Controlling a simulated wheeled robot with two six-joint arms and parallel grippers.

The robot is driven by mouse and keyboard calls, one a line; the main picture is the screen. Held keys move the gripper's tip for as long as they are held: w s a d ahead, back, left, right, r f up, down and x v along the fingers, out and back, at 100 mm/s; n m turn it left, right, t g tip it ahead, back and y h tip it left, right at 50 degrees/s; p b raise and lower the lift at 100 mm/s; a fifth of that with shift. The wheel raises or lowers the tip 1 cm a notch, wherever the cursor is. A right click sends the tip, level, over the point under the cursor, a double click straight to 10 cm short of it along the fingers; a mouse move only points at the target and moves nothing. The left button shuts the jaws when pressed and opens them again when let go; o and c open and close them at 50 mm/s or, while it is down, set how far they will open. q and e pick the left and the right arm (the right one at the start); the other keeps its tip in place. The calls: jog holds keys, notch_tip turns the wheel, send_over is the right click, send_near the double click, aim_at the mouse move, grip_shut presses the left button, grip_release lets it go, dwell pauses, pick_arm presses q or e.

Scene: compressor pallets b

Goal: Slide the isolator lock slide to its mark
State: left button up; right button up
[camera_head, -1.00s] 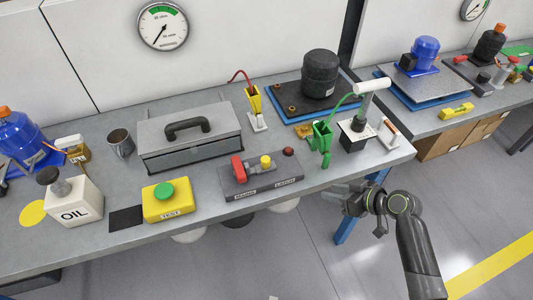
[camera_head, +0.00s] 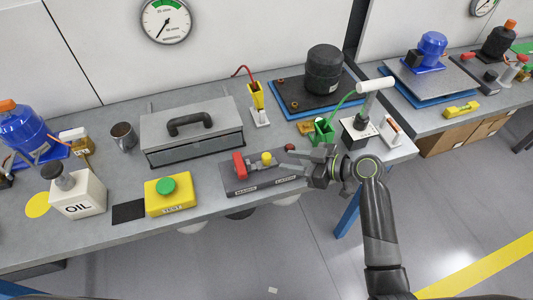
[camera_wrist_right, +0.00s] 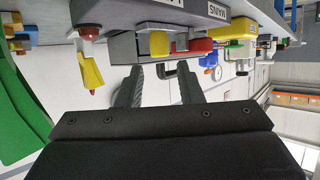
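The isolator panel (camera_head: 232,183) is a dark grey box at the front of the bench with a MAINS label and a second label to its right. It carries a red lever (camera_head: 239,164) and a yellow knob (camera_head: 267,158), which looks like the lock slide's handle. My right gripper (camera_head: 284,161) is over the panel's right part, its fingers pointing left at the knob. In the right wrist view the gripper (camera_wrist_right: 162,76) is open and empty, with the yellow knob (camera_wrist_right: 160,43) ahead, between the finger lines. I cannot make out the slide's mark. My left gripper is not in view.
A red button (camera_head: 289,147) and a green funnel-like part (camera_head: 323,131) are close to the right gripper. A grey toolbox (camera_head: 192,128) stands behind the panel. A yellow TEST box (camera_head: 170,199) and an oil can (camera_head: 80,195) are to the left.

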aim_at(267, 155)
jog(key=p+x, duration=0.1)
jog(key=x, duration=0.7)
jog(key=shift+w+a+f, duration=0.1)
jog(key=shift+w+a, duration=0.1)
jog(key=shift+a, duration=0.05)
grip_shut()
